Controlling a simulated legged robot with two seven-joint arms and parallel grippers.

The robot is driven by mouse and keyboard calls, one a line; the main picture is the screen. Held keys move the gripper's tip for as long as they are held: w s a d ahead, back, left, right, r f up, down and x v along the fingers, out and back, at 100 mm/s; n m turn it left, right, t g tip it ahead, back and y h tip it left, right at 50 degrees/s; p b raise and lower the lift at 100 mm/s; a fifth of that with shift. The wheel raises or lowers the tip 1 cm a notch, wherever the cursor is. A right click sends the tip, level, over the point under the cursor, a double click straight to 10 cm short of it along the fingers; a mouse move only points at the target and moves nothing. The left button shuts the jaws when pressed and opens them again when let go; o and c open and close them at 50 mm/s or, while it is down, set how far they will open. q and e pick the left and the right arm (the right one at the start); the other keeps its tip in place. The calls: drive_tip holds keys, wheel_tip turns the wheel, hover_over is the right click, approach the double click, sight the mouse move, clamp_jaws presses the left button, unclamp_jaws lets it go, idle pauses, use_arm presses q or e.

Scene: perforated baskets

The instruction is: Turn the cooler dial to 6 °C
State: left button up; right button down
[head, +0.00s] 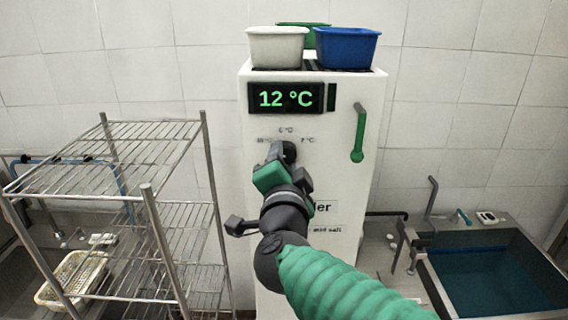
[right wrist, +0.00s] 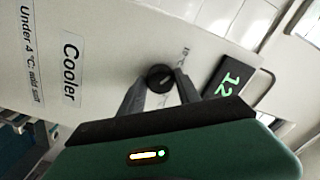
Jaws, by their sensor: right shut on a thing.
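The white cooler (head: 350,199) stands upright ahead of me. Its display (head: 285,98) reads 12 °C in green, and it shows in part in the right wrist view (right wrist: 229,82). The black round dial (head: 289,149) sits below the display, under small labels including 6 °C and 7 °C. In the right wrist view the dial (right wrist: 159,78) lies between the fingertips of my right gripper (right wrist: 160,84), which is shut on it. In the head view my right gripper (head: 284,160) covers part of the dial and a label. My left gripper is not in view.
A green lever handle (head: 359,134) hangs on the cooler's right front. White (head: 277,46), green and blue (head: 347,47) tubs stand on top. A wire rack (head: 110,155) stands at left, with a cream basket (head: 75,280) low behind it. A sink (head: 490,277) is at right.

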drive_tip(key=shift+f, duration=0.1)
drive_tip(key=c, duration=0.9)
unclamp_jaws()
drive_tip(key=shift+o, duration=0.2)
drive_tip(key=s+p, duration=0.6)
drive_tip(key=s, duration=1.1)
drive_tip(key=shift+p, duration=0.3)
drive_tip(key=shift+w, duration=0.2)
